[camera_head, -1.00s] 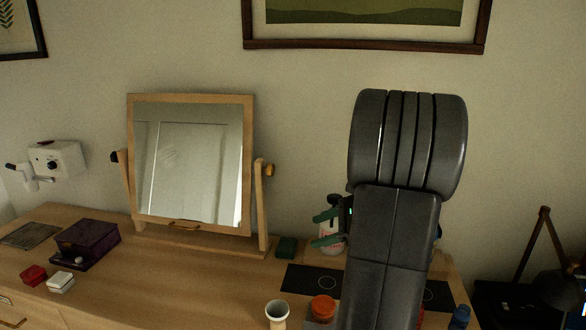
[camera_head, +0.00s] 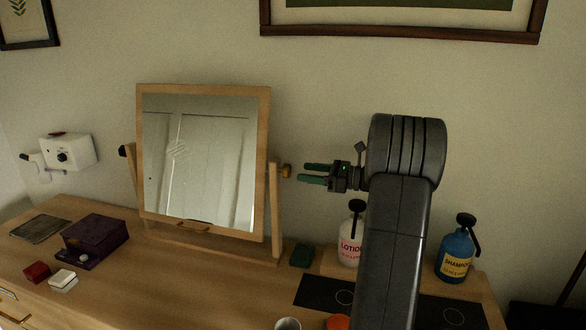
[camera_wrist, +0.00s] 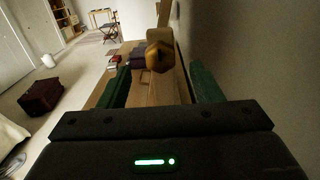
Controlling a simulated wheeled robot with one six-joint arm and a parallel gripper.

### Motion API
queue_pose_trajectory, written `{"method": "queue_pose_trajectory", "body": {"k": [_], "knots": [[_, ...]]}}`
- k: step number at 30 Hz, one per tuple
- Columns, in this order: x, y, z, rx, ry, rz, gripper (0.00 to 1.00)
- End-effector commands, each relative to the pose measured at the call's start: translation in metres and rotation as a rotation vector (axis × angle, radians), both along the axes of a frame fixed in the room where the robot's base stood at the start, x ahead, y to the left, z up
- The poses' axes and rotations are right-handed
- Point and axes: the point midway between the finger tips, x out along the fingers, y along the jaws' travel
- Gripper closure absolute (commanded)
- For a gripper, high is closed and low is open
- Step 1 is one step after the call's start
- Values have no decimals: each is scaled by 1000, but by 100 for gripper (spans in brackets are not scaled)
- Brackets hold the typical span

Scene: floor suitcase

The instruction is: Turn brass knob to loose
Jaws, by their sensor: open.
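The brass knob (camera_head: 286,171) sits on the right post of the wooden mirror stand (camera_head: 275,215). In the wrist view the brass knob (camera_wrist: 160,52) is ahead of my gripper, between the lines of the two green fingers and above them in the picture. My gripper (camera_head: 312,173) is open and empty, its green fingers pointing left at the knob with a small gap in the head view. It also shows in the wrist view (camera_wrist: 157,84). The framed mirror (camera_head: 200,165) is tilted in its stand. A dark knob (camera_head: 125,151) is on the left post.
A lotion bottle (camera_head: 349,243) stands below my gripper, and a blue shampoo bottle (camera_head: 456,255) to the right of my arm. A small green box (camera_head: 302,255) is by the stand's foot. The wall is close behind.

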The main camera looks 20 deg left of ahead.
Motion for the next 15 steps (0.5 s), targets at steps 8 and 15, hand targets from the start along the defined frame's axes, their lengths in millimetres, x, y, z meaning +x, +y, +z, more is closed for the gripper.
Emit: {"method": "queue_pose_trajectory", "body": {"k": [8, 15], "knots": [[-2, 43, 1, 0, -1, 0, 41], [-3, 53, 0, -1, -1, -1, 41]]}}
